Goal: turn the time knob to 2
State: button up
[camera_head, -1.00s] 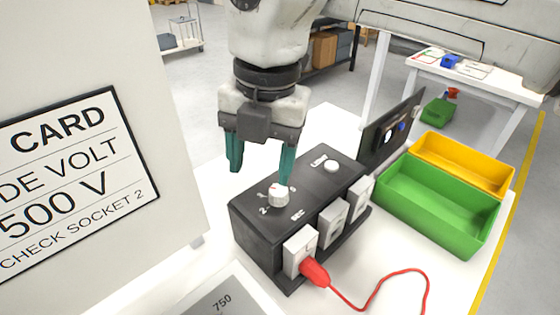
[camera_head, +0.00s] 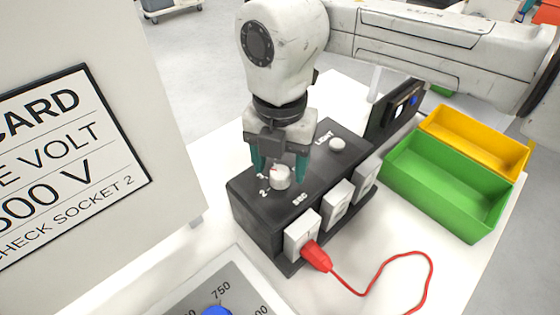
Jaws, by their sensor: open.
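The time knob (camera_head: 281,178) is a white round knob with a small red mark, on top of a black box (camera_head: 240,208). Printed numbers stand around it, with a 2 at its left and "SEC" in front of it. My gripper (camera_head: 279,174) points down over the box with its teal fingers open, one to the left and one to the right of the knob. The fingers appear at about knob height. I cannot tell whether they touch it. The gripper hides part of the scale behind the knob.
A white button (camera_head: 337,144) marked "LIGHT" is on the same box. White sockets line its front, one with a red plug (camera_head: 316,256) and cable. Green (camera_head: 440,195) and yellow (camera_head: 475,139) bins stand at right. A sign card (camera_head: 75,160) stands at left.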

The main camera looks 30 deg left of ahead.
jog(key=shift+f, duration=0.4)
jog(key=shift+c, duration=0.2)
jog(key=c, duration=1)
jog(key=shift+n, duration=0.3)
jog(key=n, duration=1.1)
jog(key=shift+n+p, duration=0.3)
